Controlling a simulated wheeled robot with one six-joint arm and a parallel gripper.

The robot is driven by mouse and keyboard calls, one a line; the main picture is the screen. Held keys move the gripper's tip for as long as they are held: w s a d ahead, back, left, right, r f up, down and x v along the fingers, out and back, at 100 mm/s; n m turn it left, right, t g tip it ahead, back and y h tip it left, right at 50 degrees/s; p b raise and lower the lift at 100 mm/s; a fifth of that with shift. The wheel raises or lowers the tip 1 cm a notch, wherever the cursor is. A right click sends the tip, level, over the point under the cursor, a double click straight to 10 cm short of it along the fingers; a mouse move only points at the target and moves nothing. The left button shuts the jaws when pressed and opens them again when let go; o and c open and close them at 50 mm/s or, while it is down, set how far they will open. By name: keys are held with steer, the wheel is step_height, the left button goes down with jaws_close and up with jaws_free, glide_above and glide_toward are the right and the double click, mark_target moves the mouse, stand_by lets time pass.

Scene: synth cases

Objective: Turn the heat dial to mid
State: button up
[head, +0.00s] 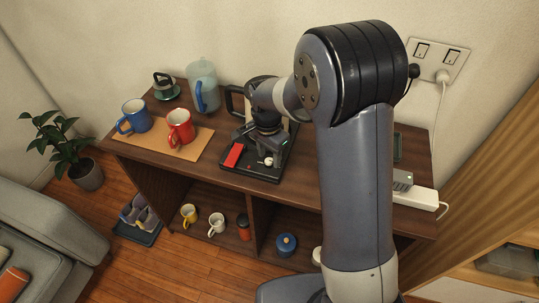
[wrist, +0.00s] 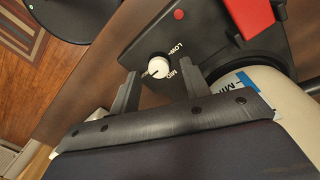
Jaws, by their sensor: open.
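The heat dial (wrist: 158,66) is a small white round knob on a black appliance base (wrist: 135,43). Printed words LOW and MID show beside it. A dark mark shows on its face, but I cannot tell exactly where it points. The dial also shows in the head view (head: 267,161), at the front of the base. My gripper (wrist: 161,74) is open, its two fingers on either side of the dial with gaps between. In the head view my gripper (head: 268,146) is over the base.
A red lever (wrist: 250,15) and a cream vessel with a MIN mark (wrist: 275,108) are close to the fingers. Red (head: 180,128) and blue (head: 136,116) mugs and a pale blue jug (head: 203,84) stand left on the wooden cabinet. A white power strip (head: 415,197) lies right.

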steer(key=shift+f, duration=0.5)
jaws_close()
